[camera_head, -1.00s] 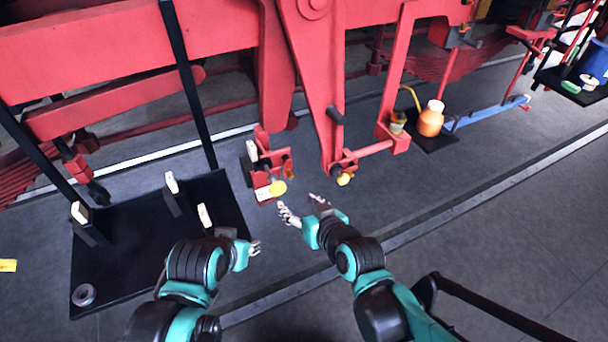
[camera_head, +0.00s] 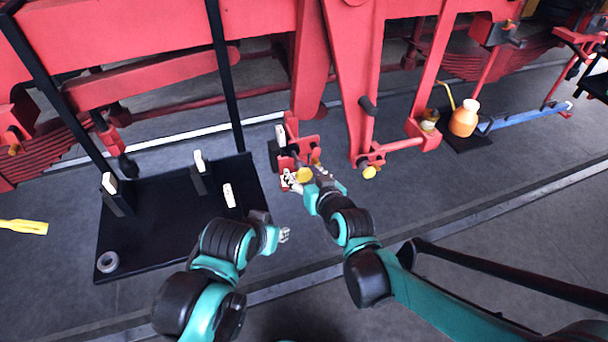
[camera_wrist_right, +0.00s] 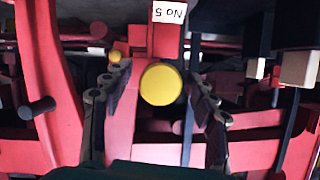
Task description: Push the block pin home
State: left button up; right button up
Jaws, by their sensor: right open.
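The block pin shows as a round yellow head (camera_head: 304,174) on the red bracket (camera_head: 306,146) under the red frame. In the right wrist view the yellow head (camera_wrist_right: 161,84) faces the camera. My right gripper (camera_head: 307,177) is at the pin, open, with a finger on each side of the head in the wrist view. I cannot tell whether a finger touches it. The pin's shaft is hidden behind its head. My left gripper (camera_head: 279,236) hangs empty beside the black mat, and its finger opening is too small to judge.
A black mat (camera_head: 150,222) with white-topped posts and a grey ring (camera_head: 107,262) lies left. Another yellow-ended pin (camera_head: 369,172) sits right of my right gripper. An orange bottle (camera_head: 464,120) stands further right.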

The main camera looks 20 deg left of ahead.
aim_at(300, 163)
grip_shut()
jog(key=shift+w+a+b, duration=0.15)
jog(key=shift+w+a, duration=0.55)
jog(key=shift+w, duration=0.35)
jog(key=shift+w+a+b, duration=0.15)
jog(key=shift+w+a, duration=0.5)
jog(key=shift+w, duration=0.35)
grip_release()
jog(key=v, duration=1.2)
jog(key=shift+r, duration=0.1)
